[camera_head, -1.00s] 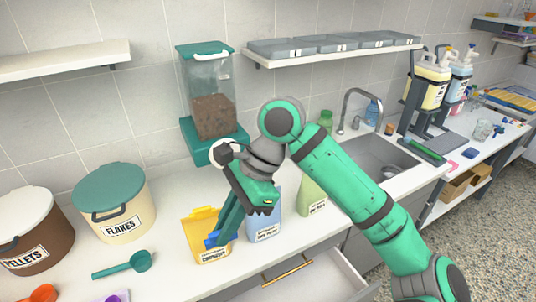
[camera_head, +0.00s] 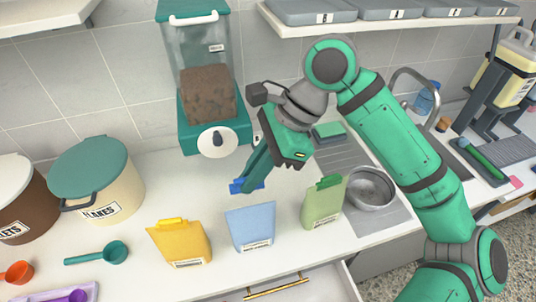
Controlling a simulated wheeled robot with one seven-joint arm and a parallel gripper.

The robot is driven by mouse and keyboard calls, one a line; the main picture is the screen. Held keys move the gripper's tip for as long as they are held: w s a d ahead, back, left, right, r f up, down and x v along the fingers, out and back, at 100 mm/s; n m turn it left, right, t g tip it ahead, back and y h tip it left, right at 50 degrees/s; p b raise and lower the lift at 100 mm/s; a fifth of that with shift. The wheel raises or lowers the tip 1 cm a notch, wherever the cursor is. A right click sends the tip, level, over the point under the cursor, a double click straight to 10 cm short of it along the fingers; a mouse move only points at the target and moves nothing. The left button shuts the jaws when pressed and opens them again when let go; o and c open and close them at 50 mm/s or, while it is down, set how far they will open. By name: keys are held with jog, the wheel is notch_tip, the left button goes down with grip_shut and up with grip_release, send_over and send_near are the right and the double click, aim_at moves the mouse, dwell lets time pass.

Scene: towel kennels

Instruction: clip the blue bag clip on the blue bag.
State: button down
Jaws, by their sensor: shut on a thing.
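My gripper (camera_head: 246,185) points down and to the left. It is shut on the blue bag clip (camera_head: 238,187), which shows at its fingertips, partly hidden by the fingers. The blue bag (camera_head: 251,230) stands upright on the counter, with no clip on its top edge. The clip appears just above the bag's top edge in the picture, with white counter showing between them. I cannot tell the clip's exact height or depth.
A yellow bag (camera_head: 180,246) with a yellow clip stands left of the blue bag, and a green bag (camera_head: 323,205) with a green clip stands right. A metal bowl (camera_head: 370,192) is farther right. A teal dispenser (camera_head: 205,130) stands behind. A drawer (camera_head: 300,290) is open in front.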

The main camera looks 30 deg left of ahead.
aim_at(249, 207)
jog(key=shift+w+f, duration=0.3)
jog(key=shift+s+f, duration=0.1)
jog(key=shift+f, duration=3)
jog(key=shift+f, duration=1.05)
dwell(1.0)
jog(key=c, duration=1.3)
grip_release()
jog(key=shift+r, duration=2.5)
